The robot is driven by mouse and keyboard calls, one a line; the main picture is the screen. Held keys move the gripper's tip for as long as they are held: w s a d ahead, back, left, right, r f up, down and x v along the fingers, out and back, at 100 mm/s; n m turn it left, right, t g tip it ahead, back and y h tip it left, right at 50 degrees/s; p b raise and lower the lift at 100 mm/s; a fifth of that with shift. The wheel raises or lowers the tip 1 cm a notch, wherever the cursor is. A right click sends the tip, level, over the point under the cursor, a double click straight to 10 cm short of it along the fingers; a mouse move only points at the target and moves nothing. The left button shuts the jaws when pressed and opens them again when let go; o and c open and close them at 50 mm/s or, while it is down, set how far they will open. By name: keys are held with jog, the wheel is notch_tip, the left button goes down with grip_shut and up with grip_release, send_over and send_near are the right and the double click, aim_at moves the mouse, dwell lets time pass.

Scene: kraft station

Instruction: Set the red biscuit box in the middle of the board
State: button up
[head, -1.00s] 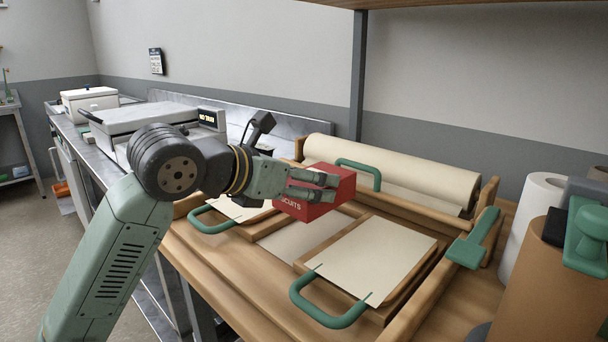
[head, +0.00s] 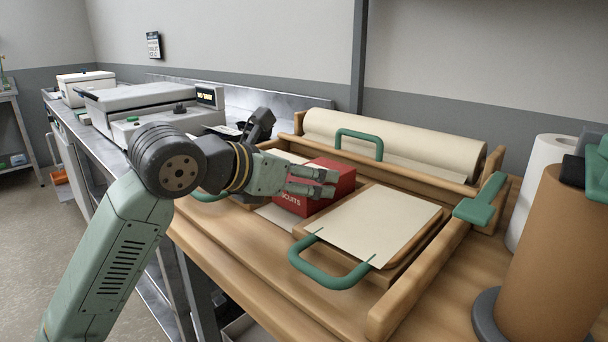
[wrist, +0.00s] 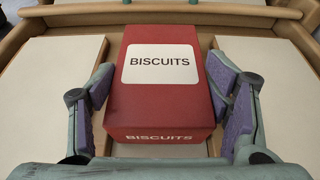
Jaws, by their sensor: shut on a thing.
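The red biscuit box (head: 346,186) is between the fingers of my gripper (head: 326,182), which is shut on it. In the wrist view, the box (wrist: 160,105) has its "BISCUITS" label facing up and a finger along each side. It is over the middle strip of the wooden board (head: 405,303), between two raised paper-covered panels. The cream middle sheet (head: 276,217) shows at the box's near left. I cannot tell whether the underside of the box touches it.
The right panel (head: 375,225) has a green handle (head: 322,275) at its near edge. The left panel (wrist: 50,90) is close to the box. A paper roll (head: 400,142) lies behind, with a green handle (head: 360,133). Brown and white rolls stand on the right.

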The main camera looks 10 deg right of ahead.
jog(key=o, duration=1.4)
